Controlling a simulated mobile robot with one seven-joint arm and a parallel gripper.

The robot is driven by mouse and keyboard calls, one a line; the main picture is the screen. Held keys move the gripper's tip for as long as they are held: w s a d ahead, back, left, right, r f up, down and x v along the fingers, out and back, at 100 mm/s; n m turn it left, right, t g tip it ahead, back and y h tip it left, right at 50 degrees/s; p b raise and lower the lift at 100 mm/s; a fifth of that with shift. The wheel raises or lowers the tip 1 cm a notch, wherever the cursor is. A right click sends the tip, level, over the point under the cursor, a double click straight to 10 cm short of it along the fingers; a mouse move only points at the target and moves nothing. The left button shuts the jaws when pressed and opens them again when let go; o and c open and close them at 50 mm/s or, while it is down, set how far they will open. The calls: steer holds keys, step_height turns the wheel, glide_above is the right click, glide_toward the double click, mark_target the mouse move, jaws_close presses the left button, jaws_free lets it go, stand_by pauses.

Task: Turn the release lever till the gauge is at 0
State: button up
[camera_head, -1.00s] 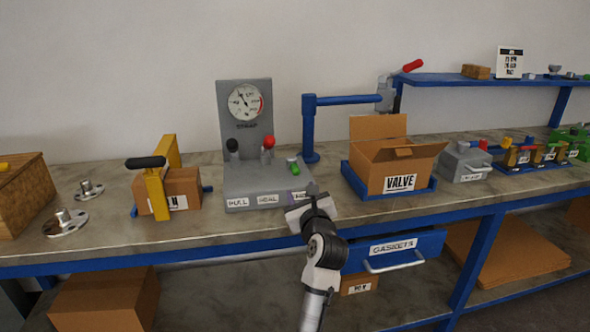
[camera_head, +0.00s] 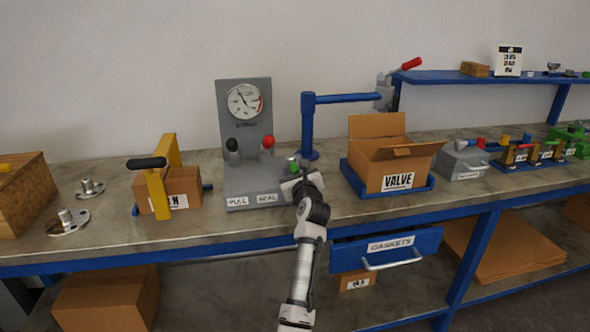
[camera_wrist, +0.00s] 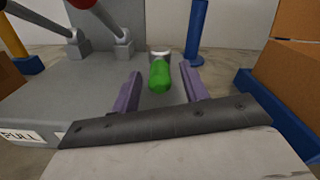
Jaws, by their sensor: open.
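The grey strap machine (camera_head: 240,180) stands on the bench with a round gauge (camera_head: 244,101) on its back plate. The gauge's needle points to the upper left; its exact reading is too small to tell. A black-knobbed lever (camera_head: 232,146) and a red-knobbed lever (camera_head: 268,143) stand on the base over labels PULL and SEAL. The green-knobbed lever (camera_head: 292,163) is at the right front; it also shows in the wrist view (camera_wrist: 159,76). My gripper (camera_wrist: 158,90) is open, its two purple fingers on either side of the green knob. Contact cannot be told. My arm hides the third label.
A cardboard box marked VALVE (camera_head: 398,180) sits in a blue tray to the right. A blue post with an arm (camera_head: 308,125) stands behind. A yellow clamp (camera_head: 158,180) over a box is at left. The GASKETS drawer (camera_head: 390,245) is below the bench edge.

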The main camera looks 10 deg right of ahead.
steer(key=shift+w, duration=0.35)
jaws_close()
